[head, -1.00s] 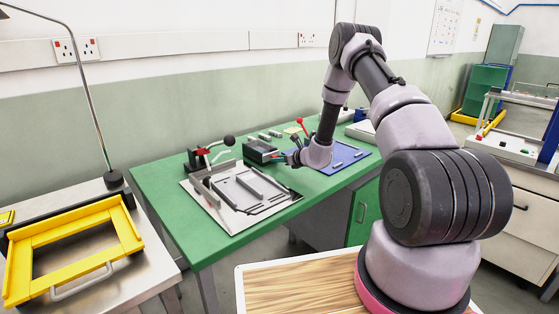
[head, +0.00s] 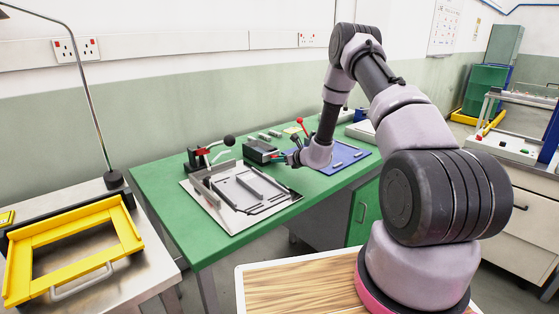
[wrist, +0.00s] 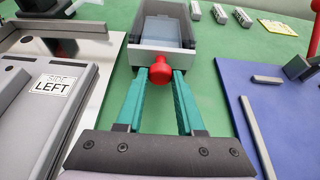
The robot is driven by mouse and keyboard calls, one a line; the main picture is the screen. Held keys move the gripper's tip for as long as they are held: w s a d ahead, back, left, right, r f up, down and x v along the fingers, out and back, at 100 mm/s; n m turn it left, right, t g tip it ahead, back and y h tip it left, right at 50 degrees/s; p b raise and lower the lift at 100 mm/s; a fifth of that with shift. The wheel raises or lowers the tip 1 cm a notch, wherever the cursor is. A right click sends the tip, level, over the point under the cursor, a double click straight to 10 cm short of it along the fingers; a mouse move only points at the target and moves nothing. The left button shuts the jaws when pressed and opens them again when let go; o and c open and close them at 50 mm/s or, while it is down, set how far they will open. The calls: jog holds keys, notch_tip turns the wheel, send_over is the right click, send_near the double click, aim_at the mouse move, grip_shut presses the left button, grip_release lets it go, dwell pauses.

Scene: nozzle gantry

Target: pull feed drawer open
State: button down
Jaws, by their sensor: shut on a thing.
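The feed drawer (wrist: 163,57) is a grey, open-topped box on the green bench, seen from its front in the wrist view. A red knob (wrist: 160,72) stands at its front face. My gripper (wrist: 161,76) has its two teal fingers on either side of the knob and is shut on it. In the head view, the grey drawer unit (head: 260,150) sits mid-bench, and my gripper (head: 288,158) is at its right end. The knob is hidden there. How far the drawer is out is hard to tell.
Left of the drawer lies a metal plate with a fixture (wrist: 62,85) marked "SIDE LEFT". A blue mat (wrist: 255,110) with grey bars lies to the right. A lever clamp (head: 205,155) stands behind the fixture. Small grey blocks (wrist: 219,13) sit at the back.

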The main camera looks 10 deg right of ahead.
jog(key=s+d, duration=0.2)
jog(key=s, duration=0.1)
jog(key=s+d, duration=0.2)
jog(key=s, duration=0.2)
jog(key=s+d, duration=0.2)
jog(key=s, duration=0.1)
jog(key=shift+s, duration=0.25)
jog(key=shift+d, duration=0.1)
jog(key=c, duration=0.5)
grip_release()
jog(key=shift+c, duration=0.2)
jog(key=v, duration=1)
jog(key=shift+s+d+r, duration=0.15)
jog(key=shift+s, duration=0.2)
